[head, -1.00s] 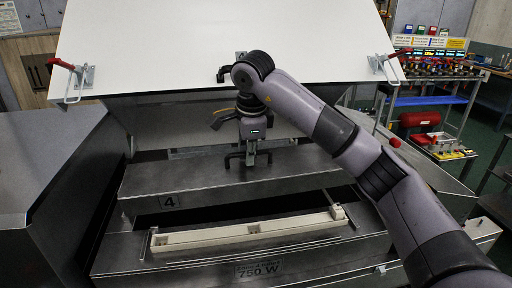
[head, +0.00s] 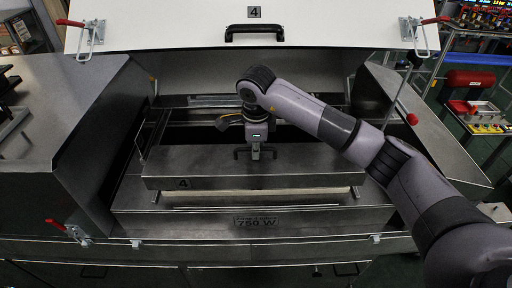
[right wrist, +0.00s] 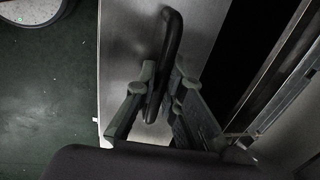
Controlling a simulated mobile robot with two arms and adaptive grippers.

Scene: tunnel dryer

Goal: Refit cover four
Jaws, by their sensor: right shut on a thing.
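Cover four (head: 300,178) is a long grey metal cover marked 4 on its front face, lying level across the opened dryer section. My right gripper (head: 256,154) is shut on the black handle on its top; the right wrist view shows the fingers (right wrist: 160,82) around the handle (right wrist: 172,40), with the metal top (right wrist: 125,45) beneath. Under the cover's front edge a thin pale strip of the heater bar (head: 265,193) shows; the rest is hidden. I cannot tell whether the cover touches its seat. My left gripper is not in view.
A raised white panel (head: 180,30), also marked 4, stands open behind, with a black handle (head: 254,33) and red-handled latches (head: 90,35) (head: 418,35). A metal ledge marked 750 W (head: 255,222) runs in front. Grey housings flank the opening. A bench with a red cylinder (head: 470,79) stands right.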

